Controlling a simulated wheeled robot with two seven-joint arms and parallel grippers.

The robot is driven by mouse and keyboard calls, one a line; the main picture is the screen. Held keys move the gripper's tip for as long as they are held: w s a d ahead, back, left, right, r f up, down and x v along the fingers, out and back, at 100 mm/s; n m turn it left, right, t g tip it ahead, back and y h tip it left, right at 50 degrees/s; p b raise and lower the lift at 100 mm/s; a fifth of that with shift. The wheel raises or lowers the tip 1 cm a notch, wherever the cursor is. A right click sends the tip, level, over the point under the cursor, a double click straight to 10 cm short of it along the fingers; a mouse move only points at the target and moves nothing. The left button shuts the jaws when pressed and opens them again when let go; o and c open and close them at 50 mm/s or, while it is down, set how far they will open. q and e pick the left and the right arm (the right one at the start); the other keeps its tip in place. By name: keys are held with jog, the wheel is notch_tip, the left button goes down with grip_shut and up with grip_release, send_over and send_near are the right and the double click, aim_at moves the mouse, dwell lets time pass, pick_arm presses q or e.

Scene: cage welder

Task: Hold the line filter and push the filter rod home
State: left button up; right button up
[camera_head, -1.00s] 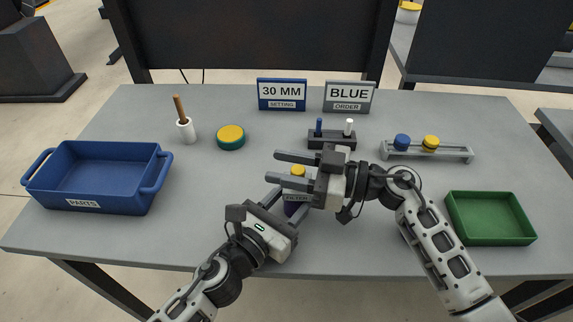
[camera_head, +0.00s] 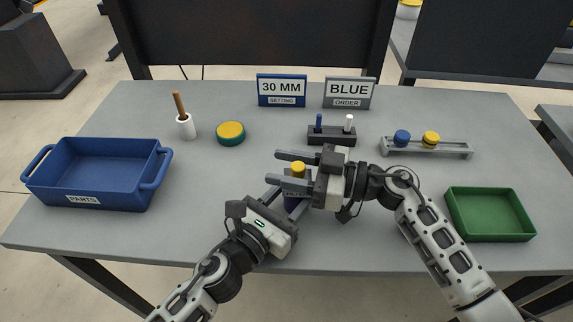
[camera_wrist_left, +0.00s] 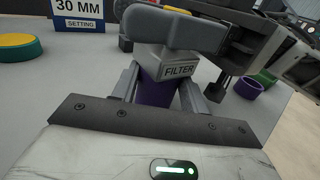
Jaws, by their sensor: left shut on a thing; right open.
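The line filter has a purple body (camera_wrist_left: 158,95) and a grey block marked FILTER (camera_wrist_left: 172,68). My left gripper (camera_head: 289,197) is shut on it, one finger on each side, near the table's front middle. A yellow top (camera_head: 298,169) shows above the filter in the head view. My right gripper (camera_head: 278,168) is open, its two fingers pointing left across the filter's top, with the yellow top showing between them. I cannot tell whether they touch it. The right gripper hides part of the filter in both views. The filter rod cannot be made out apart from the yellow top.
A blue PARTS bin (camera_head: 155,172) is at left and a green tray (camera_head: 490,239) at right. Behind stand a white holder with a brown stick (camera_head: 186,128), a yellow-green puck (camera_head: 230,132), a peg block (camera_head: 331,136), a capped rack (camera_head: 425,150) and two signs (camera_head: 281,90).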

jog(key=s+d, duration=0.1)
jog(key=d, duration=0.6)
jog(key=shift+s+d, duration=0.2)
jog(key=shift+s, duration=0.05)
pick_arm(q)
jog(key=o, duration=1.2)
jog(key=shift+o, duration=0.2)
jog(key=shift+v, duration=3.5)
jog(key=o, duration=0.6)
